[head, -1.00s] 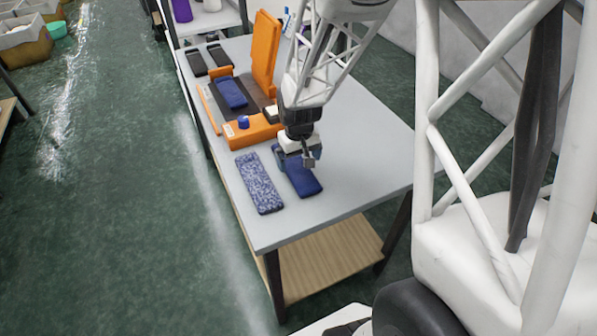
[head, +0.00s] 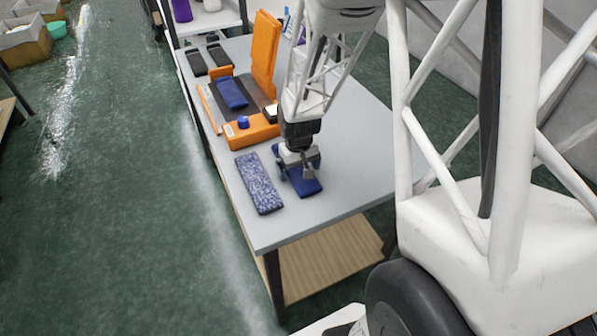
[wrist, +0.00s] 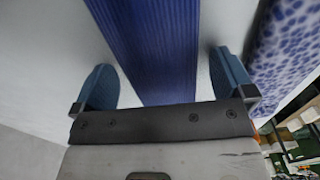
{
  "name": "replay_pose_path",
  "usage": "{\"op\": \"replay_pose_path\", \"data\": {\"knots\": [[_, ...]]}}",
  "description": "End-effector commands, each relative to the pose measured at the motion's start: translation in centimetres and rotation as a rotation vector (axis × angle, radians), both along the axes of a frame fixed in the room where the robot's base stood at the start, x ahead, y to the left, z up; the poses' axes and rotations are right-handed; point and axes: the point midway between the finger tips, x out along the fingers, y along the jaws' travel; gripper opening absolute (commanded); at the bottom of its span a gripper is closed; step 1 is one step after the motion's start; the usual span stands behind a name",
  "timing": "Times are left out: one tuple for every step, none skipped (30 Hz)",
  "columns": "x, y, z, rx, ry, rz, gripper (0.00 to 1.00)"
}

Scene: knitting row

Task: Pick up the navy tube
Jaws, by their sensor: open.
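The navy tube (head: 309,189) is a flat, ribbed dark blue knitted piece lying on the grey table near its front end. It also fills the middle of the wrist view (wrist: 152,45). My gripper (head: 300,176) is over it, pointing down. In the wrist view my gripper (wrist: 170,85) is open, with one blue finger on each side of the tube and light table surface showing between each finger and the fabric. The part of the tube under my gripper is hidden in the head view.
A speckled blue-and-white knitted piece (head: 259,183) lies just left of the tube. Behind is an orange device (head: 251,131) with a blue knob and another navy piece (head: 232,93) on it. Dark flat pieces (head: 197,63) lie at the back. Bare table (head: 360,150) is to the right.

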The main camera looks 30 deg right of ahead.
Motion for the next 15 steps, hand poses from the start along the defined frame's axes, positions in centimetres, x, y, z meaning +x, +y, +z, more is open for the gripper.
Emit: {"op": "replay_pose_path", "data": {"knots": [[0.0, 0.0, 0.0, 0.0, 0.0, 0.0, 0.95], [0.0, 0.0, 0.0, 0.0, 0.0, 0.0, 0.91], [0.0, 0.0, 0.0, 0.0, 0.0, 0.0, 0.85], [0.0, 0.0, 0.0, 0.0, 0.0, 0.0, 0.8], [0.0, 0.0, 0.0, 0.0, 0.0, 0.0, 0.76], [0.0, 0.0, 0.0, 0.0, 0.0, 0.0, 0.69], [0.0, 0.0, 0.0, 0.0, 0.0, 0.0, 0.65], [0.0, 0.0, 0.0, 0.0, 0.0, 0.0, 0.6], [0.0, 0.0, 0.0, 0.0, 0.0, 0.0, 0.54], [0.0, 0.0, 0.01, 0.0, 0.0, 0.0, 0.51], [0.0, 0.0, 0.01, 0.0, 0.0, 0.0, 0.51], [0.0, 0.0, 0.01, 0.0, 0.0, 0.0, 0.51], [0.0, 0.0, 0.0, 0.0, 0.0, 0.0, 0.51], [0.0, 0.0, 0.0, 0.0, 0.0, 0.0, 0.51], [0.0, 0.0, 0.01, 0.0, 0.0, 0.0, 0.51]]}}
